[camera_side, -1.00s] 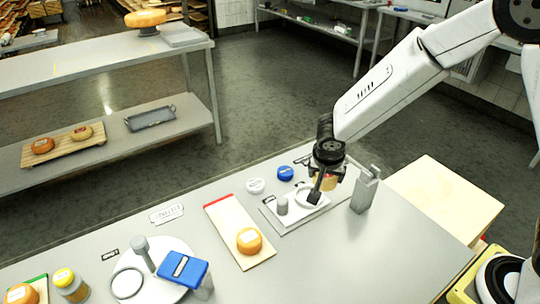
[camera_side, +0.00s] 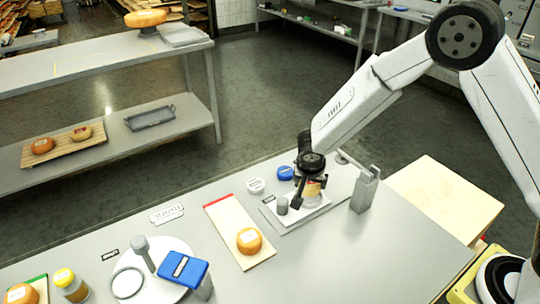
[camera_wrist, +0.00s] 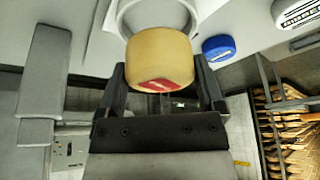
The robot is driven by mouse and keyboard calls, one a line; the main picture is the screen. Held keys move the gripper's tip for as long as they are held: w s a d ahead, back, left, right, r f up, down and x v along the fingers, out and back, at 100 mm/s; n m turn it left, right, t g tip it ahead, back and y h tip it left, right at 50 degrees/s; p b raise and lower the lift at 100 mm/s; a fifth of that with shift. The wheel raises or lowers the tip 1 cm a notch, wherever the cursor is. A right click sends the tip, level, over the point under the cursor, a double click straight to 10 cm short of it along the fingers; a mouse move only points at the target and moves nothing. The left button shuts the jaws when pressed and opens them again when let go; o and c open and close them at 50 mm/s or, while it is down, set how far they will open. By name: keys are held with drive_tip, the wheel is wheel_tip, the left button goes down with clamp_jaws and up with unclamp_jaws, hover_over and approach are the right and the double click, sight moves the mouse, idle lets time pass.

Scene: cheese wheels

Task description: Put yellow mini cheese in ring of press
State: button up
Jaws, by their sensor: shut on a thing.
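My gripper (camera_side: 307,192) is shut on the yellow mini cheese (camera_wrist: 160,58), which has a red label. In the wrist view the cheese sits between both fingers and overlaps the white ring (camera_wrist: 118,12) of the press. In the side view the cheese (camera_side: 313,188) is over the white base of the press, and my gripper hides most of the ring. I cannot tell whether the cheese is above the ring or partly inside it. The grey post and arm of the press (camera_side: 364,192) stand to the right; they show at left in the wrist view (camera_wrist: 45,72).
A small grey cylinder (camera_side: 282,206) stands beside my gripper. A blue lid (camera_side: 285,173) and a white lid (camera_side: 256,186) lie behind it. An orange cheese (camera_side: 249,241) rests on a red-edged board (camera_side: 222,222) to the left. A blue-topped device (camera_side: 183,270) stands at the front.

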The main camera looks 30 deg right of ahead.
sight(309, 189)
drive_tip(key=shift+f, duration=1.5)
drive_tip(key=shift+f, duration=0.15)
drive_tip(key=o, duration=1)
drive_tip(key=shift+o, duration=0.2)
drive_tip(key=shift+v, duration=0.9)
drive_tip(key=v, duration=1)
drive_tip(key=shift+r, duration=0.3)
drive_tip(key=shift+s, duration=0.1)
